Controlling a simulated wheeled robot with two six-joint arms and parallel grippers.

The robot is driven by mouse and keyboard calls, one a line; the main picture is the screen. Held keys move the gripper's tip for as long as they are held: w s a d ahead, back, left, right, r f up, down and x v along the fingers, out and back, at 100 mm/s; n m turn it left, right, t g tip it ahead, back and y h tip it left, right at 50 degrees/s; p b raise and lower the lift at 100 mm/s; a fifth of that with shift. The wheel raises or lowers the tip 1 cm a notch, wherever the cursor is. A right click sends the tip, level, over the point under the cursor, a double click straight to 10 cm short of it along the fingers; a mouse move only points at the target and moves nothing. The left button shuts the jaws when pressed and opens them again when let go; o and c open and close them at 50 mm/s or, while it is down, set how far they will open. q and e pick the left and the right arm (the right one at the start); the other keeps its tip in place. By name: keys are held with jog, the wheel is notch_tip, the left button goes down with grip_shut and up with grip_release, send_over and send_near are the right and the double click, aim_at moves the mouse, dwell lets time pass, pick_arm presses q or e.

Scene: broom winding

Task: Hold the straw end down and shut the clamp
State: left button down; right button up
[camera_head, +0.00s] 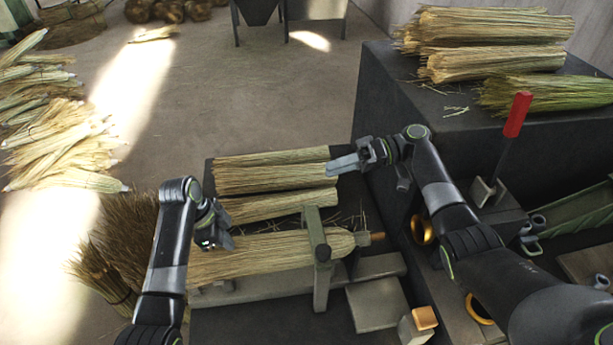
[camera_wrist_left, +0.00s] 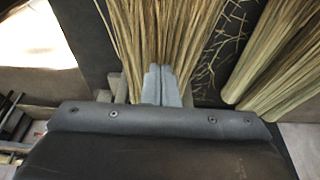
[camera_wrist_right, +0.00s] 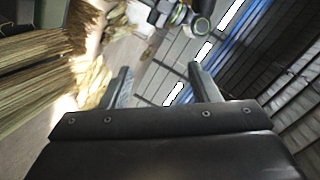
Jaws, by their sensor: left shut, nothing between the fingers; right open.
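A straw bundle (camera_head: 270,251) lies along the bench, its bound neck at the right on an orange-brown rod (camera_head: 377,236). A grey-green clamp-like frame (camera_head: 320,270) crosses over the bundle; I cannot tell whether it is shut. My left gripper (camera_head: 226,241) is shut and empty at the bundle's left part. In the left wrist view, its fingers (camera_wrist_left: 161,80) are together against the straw; exact contact is unclear. My right gripper (camera_head: 345,165) is open and empty, above the right ends of the loose bundles behind. A red-handled lever (camera_head: 518,113) stands upright at the right.
Loose straw bundles (camera_head: 270,172) lie behind the clamped one. A dark block (camera_head: 385,110) at the back right carries more bundles (camera_head: 490,62). An orange-topped block (camera_head: 424,318) and a gold ring (camera_head: 421,229) are near my right arm. Straw piles lie on the floor at left.

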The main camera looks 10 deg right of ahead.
jog(key=shift+c, duration=0.4)
jog(key=shift+s+a, duration=0.1)
jog(key=shift+c, duration=1.1)
jog(key=shift+s+a+f, duration=0.2)
jog(key=shift+f, duration=0.05)
jog(key=shift+c, duration=1.3)
jog(key=s+a+f+n+h, duration=0.1)
jog(key=s, duration=0.1)
jog(key=s+a+f+n+h, duration=0.1)
jog(key=s+a+f, duration=0.1)
jog(key=s+a+f+n+h, duration=0.1)
jog(key=s+f+h, duration=0.1)
jog(key=s, duration=0.1)
jog(key=shift+a+n+t, duration=0.2)
jog(key=shift+n+t, duration=0.1)
jog(key=shift+t, duration=0.1)
grip_shut()
jog(key=n+t+h, duration=0.1)
jog(key=t+h, duration=0.2)
send_over(327, 251)
jog(key=w, duration=0.1)
jog(key=shift+w+a, duration=0.15)
jog(key=shift+a, duration=0.15)
jog(key=shift+s+d+r+t, duration=0.25)
jog(key=shift+s+r+t, duration=0.15)
jog(key=shift+s+t, duration=0.3)
jog(key=shift+f, duration=2.2)
